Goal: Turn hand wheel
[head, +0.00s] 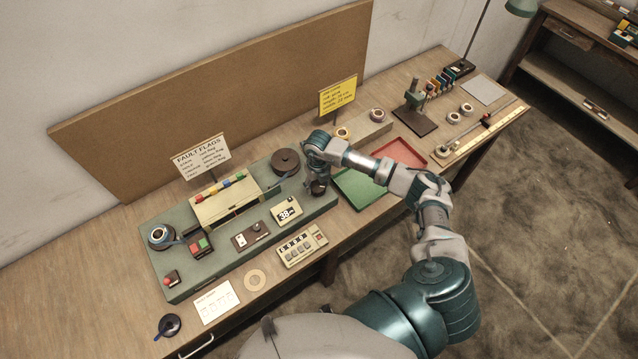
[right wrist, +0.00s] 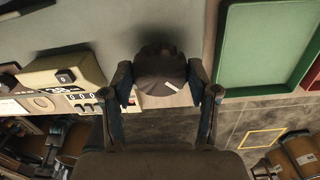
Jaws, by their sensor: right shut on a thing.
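The hand wheel (head: 318,188) is a dark round knob at the right end of the green-grey winding base (head: 225,262), mostly hidden by my gripper in the head view. In the right wrist view the wheel (right wrist: 160,70) is dark brown with a small pale mark near its lower edge. My right gripper (right wrist: 159,84) has one finger on each side of the wheel and is shut on it. In the head view the right gripper (head: 317,176) comes down on the wheel from above. My left gripper is not in view.
Green (head: 362,192) and red (head: 404,152) trays lie to the right. A "FAULT FLAGS" sign (head: 201,156) stands behind.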

